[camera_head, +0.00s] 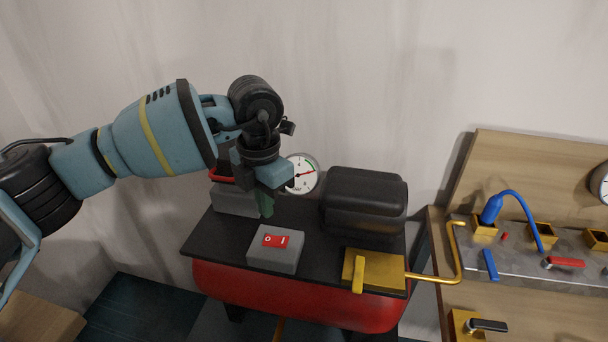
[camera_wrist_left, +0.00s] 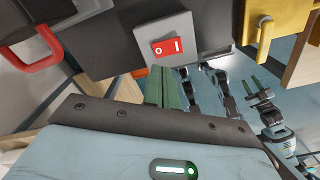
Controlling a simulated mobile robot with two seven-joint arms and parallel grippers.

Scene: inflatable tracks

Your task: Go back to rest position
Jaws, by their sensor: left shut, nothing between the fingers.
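My left gripper (camera_head: 266,205) reaches in from the left in the head view and hangs above the red compressor (camera_head: 300,295) with a dark top. Its green fingers are together with nothing between them. They also show in the left wrist view (camera_wrist_left: 168,88), just beside the grey switch box. The grey switch box (camera_head: 275,251) carries a red rocker switch (camera_head: 276,241), marked O and I. In the head view the fingertips are above and behind the switch box, apart from it as far as I can tell. My right gripper does not show in the head view.
A round gauge (camera_head: 302,173) and a black rounded housing (camera_head: 365,203) stand on the compressor. A yellow valve block (camera_head: 375,271) with a pipe leads to a wooden bench (camera_head: 515,305) at the right, which holds a blue hose (camera_head: 520,205). A pale wall (camera_head: 370,80) is behind.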

